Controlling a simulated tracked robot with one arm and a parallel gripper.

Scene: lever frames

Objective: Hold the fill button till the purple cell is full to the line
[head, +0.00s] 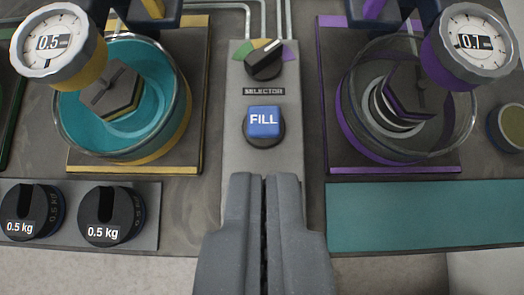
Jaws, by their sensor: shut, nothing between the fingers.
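The blue FILL button (263,123) stands on a grey panel at the centre of the head view. Above it is the selector knob (264,62) with a green, yellow and purple dial; its pointer seems to aim up and right, towards purple. The purple cell (408,110) is a clear cylinder on a purple-edged base at the right. I see no coloured liquid in it, and a dark hexagonal block sits inside; a fill line cannot be made out. My gripper (264,182) is shut and empty, its tips just below the button in the picture, with a small gap visible.
The yellow cell (130,100) at the left holds teal liquid and a hexagonal block. Gauges (55,42) and (474,42) overhang both cells. Two 0.5 kg weights (111,215) sit at lower left. A bare teal pad (425,215) lies at lower right.

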